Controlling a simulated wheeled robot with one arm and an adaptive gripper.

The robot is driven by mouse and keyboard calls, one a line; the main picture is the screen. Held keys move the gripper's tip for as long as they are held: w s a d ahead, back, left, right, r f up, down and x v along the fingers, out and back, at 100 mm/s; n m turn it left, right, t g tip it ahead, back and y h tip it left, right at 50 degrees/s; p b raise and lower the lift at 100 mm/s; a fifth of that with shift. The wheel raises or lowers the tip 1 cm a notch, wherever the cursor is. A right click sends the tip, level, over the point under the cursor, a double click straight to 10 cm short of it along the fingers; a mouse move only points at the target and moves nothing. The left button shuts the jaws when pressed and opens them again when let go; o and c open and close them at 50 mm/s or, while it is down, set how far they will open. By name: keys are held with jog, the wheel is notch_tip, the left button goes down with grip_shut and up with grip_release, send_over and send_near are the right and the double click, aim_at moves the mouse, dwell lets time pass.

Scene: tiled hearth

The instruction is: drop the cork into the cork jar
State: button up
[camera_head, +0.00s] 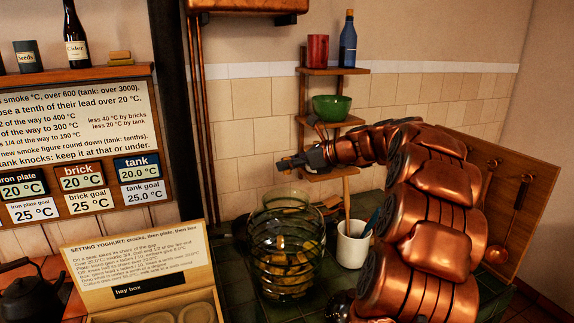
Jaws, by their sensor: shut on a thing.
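The cork jar (285,250) is a wide clear glass jar with ringed walls, standing on the green tiles in the middle of the head view. Several yellow-brown pieces that look like corks lie in its lower part. My gripper (284,165) is above the jar's mouth, a clear gap over the rim, reaching in from the right. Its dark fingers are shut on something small. The held cork is too small and too hidden by the fingers to make out clearly.
A white cup (352,243) with utensils stands right of the jar. A yoghurt box with a sign (133,260) is at the front left, beside a black kettle (28,292). Behind my gripper are small shelves with a green bowl (331,107), red mug and blue bottle.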

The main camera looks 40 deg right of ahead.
aim_at(288, 174)
jog(key=shift+f+b, duration=1.55)
jog(key=shift+b, duration=0.05)
jog(key=o, duration=0.8)
jog(key=shift+c, duration=0.2)
jog(key=v, duration=1.2)
jog(key=shift+a, duration=0.1)
